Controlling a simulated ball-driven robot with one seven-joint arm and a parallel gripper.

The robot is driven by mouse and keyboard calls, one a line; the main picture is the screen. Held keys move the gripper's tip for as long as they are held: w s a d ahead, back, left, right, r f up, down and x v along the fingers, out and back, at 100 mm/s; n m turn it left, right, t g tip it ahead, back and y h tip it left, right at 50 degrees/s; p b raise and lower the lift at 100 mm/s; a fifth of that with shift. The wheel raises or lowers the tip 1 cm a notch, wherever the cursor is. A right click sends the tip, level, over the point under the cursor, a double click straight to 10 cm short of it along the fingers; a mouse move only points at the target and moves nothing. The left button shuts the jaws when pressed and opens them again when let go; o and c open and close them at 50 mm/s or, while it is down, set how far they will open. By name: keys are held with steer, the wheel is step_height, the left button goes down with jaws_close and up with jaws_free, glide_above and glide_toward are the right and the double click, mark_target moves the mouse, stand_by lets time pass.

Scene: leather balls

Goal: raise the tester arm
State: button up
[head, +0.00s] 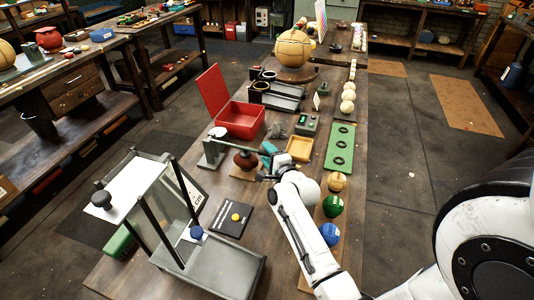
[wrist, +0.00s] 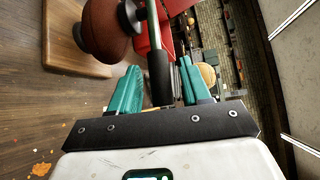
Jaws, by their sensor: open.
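The tester (head: 213,147) stands on the bench, with a thin metal arm reaching right over a brown ball (head: 245,160). In the wrist view the tester arm (wrist: 153,25) ends in a black handle (wrist: 160,78). A round pad on the arm sits against or very near the brown ball (wrist: 100,30). My gripper (head: 268,152) is at the handle end of the arm. In the wrist view its teal fingers (wrist: 161,88) are open, one on each side of the handle, with gaps visible. In the head view my gripper partly hides the handle.
An open red box (head: 240,118) stands behind the tester. A wooden tray (head: 299,148) and green holed board (head: 340,148) lie to the right. A grey frame stand (head: 205,262) and black notebook (head: 232,219) are in front. Coloured balls (head: 332,206) line the right edge.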

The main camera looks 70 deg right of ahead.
steer(key=shift+w+d, duration=0.2)
steer(key=shift+c, duration=0.4)
jaws_close()
